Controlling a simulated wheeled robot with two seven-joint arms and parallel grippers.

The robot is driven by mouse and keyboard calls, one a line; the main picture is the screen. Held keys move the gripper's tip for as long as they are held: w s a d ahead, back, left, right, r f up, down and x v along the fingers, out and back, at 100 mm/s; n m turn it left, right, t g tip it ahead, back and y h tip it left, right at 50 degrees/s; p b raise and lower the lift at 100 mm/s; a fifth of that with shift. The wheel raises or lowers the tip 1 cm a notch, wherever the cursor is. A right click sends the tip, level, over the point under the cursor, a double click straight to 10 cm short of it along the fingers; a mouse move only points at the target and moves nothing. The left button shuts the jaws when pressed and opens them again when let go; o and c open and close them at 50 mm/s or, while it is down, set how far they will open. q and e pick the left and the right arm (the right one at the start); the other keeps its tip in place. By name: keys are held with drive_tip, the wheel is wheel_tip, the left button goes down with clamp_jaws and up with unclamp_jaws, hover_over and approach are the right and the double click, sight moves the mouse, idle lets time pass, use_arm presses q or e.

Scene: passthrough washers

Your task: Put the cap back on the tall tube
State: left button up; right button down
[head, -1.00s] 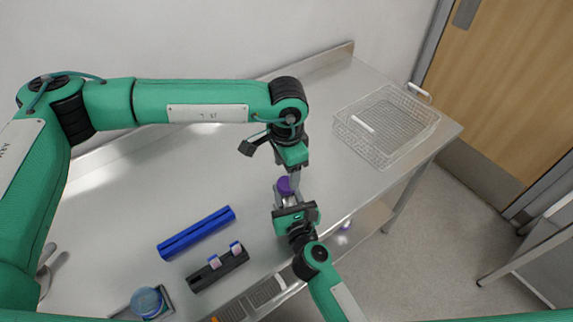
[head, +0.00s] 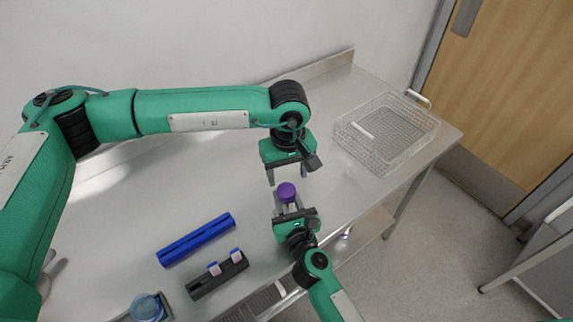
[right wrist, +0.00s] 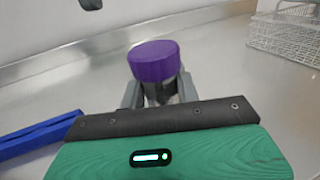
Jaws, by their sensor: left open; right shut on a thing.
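The tall tube (right wrist: 157,93) stands upright in my right gripper (right wrist: 160,95), mostly hidden by the fingers and palm. The purple cap (head: 286,192) sits on top of the tube and looks level; it also shows in the right wrist view (right wrist: 154,61). How tightly it is seated cannot be told. In the head view my right gripper (head: 288,204) is shut on the tube, low over the bench's front part. My left gripper (head: 287,178) is open and empty just above and behind the cap, its two fingers apart, pointing down.
A blue bar-shaped rack (head: 196,240) lies on the steel bench (head: 130,225) to the left. A black rack (head: 205,286) with two small tubes is in front of it. A round blue container (head: 146,307) is at lower left. A wire basket (head: 425,137) stands at the right end.

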use_arm(q)
drive_tip(key=n, duration=0.6)
drive_tip(key=shift+r, duration=0.15)
drive_tip(key=n, duration=0.4)
drive_tip(key=shift+r+n, duration=0.15)
drive_tip(key=shift+n, duration=0.25)
drive_tip(key=n, duration=0.4)
drive_tip(key=shift+r+n, duration=0.1)
drive_tip(key=shift+n, duration=0.2)
drive_tip(key=n, duration=0.4)
drive_tip(key=shift+r+n, duration=0.15)
drive_tip(key=shift+n, duration=0.15)
drive_tip(key=n, duration=0.4)
drive_tip(key=shift+r, duration=0.1)
drive_tip(key=n, duration=0.5)
drive_tip(key=shift+r, duration=0.1)
drive_tip(key=n, duration=0.4)
drive_tip(key=shift+a+r+n, duration=0.1)
drive_tip(key=shift+r+n, duration=0.05)
drive_tip(key=shift+n, duration=0.15)
drive_tip(key=n, duration=0.5)
drive_tip(key=shift+r+n, duration=0.15)
drive_tip(key=shift+n, duration=0.25)
